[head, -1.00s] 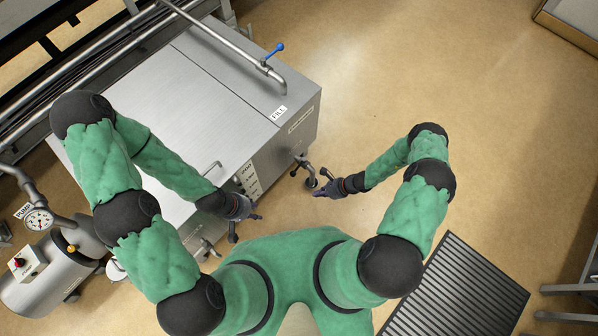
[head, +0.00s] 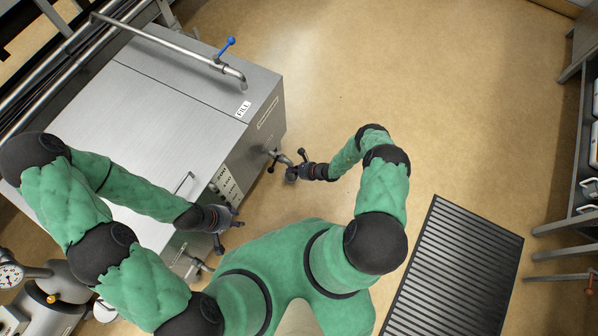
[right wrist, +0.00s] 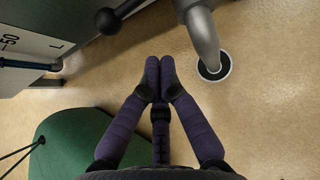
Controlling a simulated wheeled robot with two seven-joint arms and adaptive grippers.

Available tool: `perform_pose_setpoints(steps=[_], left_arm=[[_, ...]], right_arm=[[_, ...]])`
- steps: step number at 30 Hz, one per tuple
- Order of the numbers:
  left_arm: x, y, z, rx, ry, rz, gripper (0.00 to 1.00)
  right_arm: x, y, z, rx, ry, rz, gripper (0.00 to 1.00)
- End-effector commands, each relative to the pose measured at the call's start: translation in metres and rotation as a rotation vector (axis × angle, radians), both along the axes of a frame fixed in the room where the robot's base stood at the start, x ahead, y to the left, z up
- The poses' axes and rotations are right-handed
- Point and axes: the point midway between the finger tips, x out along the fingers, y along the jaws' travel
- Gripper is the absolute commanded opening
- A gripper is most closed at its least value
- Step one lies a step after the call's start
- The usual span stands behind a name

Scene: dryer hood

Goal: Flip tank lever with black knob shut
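The steel tank (head: 150,95) has an outlet pipe (head: 278,155) at its right front corner. A lever with a black ball knob (head: 270,169) sits there; in the right wrist view the knob (right wrist: 107,21) is at upper left, ahead of the fingers. The grey outlet pipe (right wrist: 203,35) bends down at upper right. My right gripper (right wrist: 160,62) has its fingertips together, with nothing between them, apart from the knob. It overlaps the pipe end in the head view (head: 293,173). My left gripper (head: 232,214) is by the tank's front panel; its finger state is unclear.
A blue-handled lever (head: 228,45) is on the fill pipe above the tank. A round floor drain (right wrist: 214,68) lies under the outlet. A dark slatted mat (head: 455,270) is at right, and racks (head: 580,180) stand at the far right. The floor beyond the right arm is clear.

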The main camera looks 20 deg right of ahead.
Motion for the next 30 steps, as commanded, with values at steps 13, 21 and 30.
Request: perform_pose_setpoints(steps=[13, 21, 30], left_arm=[[0.000, 0.000, -0.018, 0.000, 0.000, 0.000, 0.40], [0.000, 0.000, -0.017, 0.000, 0.000, 0.000, 0.40], [0.000, 0.000, -0.002, 0.000, 0.000, 0.000, 0.40]], right_arm=[[0.034, 0.032, 0.000, -0.001, 0.001, 0.001, 0.00], [0.035, 0.033, 0.001, -0.001, 0.000, 0.001, 0.00], [0.026, 0.047, 0.004, 0.004, 0.001, -0.014, 0.00]])
